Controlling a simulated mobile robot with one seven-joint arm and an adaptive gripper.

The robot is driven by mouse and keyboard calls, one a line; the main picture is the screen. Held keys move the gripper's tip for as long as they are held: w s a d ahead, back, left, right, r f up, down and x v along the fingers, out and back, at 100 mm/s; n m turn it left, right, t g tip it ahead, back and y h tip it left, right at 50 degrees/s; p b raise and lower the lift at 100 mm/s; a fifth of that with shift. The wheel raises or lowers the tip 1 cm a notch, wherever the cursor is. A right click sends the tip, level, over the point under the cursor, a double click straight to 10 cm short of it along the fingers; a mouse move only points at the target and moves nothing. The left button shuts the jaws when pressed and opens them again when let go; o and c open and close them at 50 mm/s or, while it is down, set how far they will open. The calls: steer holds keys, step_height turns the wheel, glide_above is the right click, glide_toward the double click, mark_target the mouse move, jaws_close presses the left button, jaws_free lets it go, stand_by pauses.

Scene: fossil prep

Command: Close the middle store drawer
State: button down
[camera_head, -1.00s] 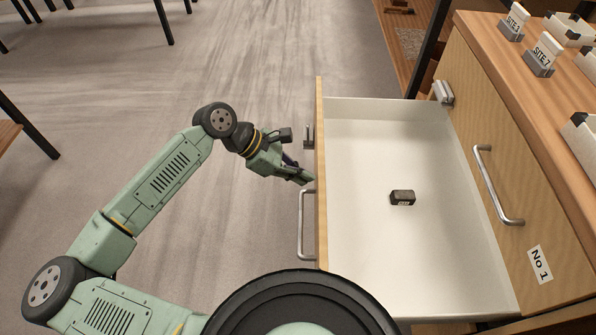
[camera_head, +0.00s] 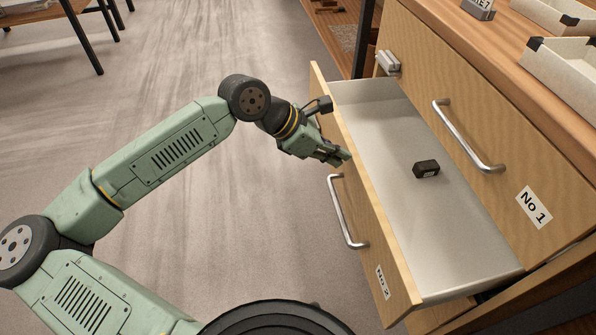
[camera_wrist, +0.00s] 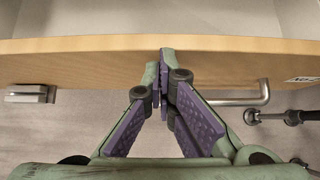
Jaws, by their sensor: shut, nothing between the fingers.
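The middle store drawer, labelled No 2 (camera_head: 373,215), is pulled partly out, with its white inside showing. Its metal handle (camera_head: 345,212) is on the outer face. A small dark block (camera_head: 426,169) lies on the drawer floor. My gripper (camera_head: 345,157) is shut and empty, with its fingertips at the outer face of the drawer front, beyond the handle. In the wrist view the closed fingertips (camera_wrist: 164,62) overlap the wooden drawer front (camera_wrist: 90,60), and the handle (camera_wrist: 240,97) is to their right. I cannot tell whether the tips press on the wood.
Above is the shut drawer No 1 (camera_head: 510,150) with its handle (camera_head: 465,135). A table (camera_head: 45,12) is at the far left.

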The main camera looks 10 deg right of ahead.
steer(key=d+b, duration=0.6)
steer(key=d, duration=0.9)
steer(key=shift+d, duration=0.4)
steer(key=shift+a, duration=0.1)
